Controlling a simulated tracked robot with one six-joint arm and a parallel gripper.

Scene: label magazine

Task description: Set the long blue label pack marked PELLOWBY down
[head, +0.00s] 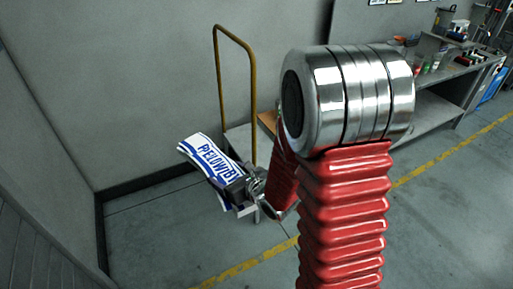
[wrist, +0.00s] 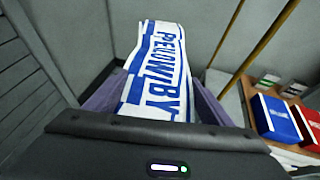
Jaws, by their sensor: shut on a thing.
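The long blue and white label pack (head: 208,155) has large blue lettering that reads roughly as PELLOWBY. My gripper (head: 237,188) is shut on its near end, and the pack sticks out to the upper left, beside the trolley. In the wrist view the pack (wrist: 158,65) runs away from me between the two purple-grey fingers of my gripper (wrist: 158,92). Its near end is hidden behind the gripper body. I cannot tell whether anything touches it from below.
A trolley with a yellow handle (head: 252,95) stands by the wall, partly behind my arm. On its wooden deck are a blue box (wrist: 275,118) and a red box (wrist: 309,124). A cluttered workbench (head: 440,108) stands at the right. Bare floor (head: 150,235) lies at the lower left.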

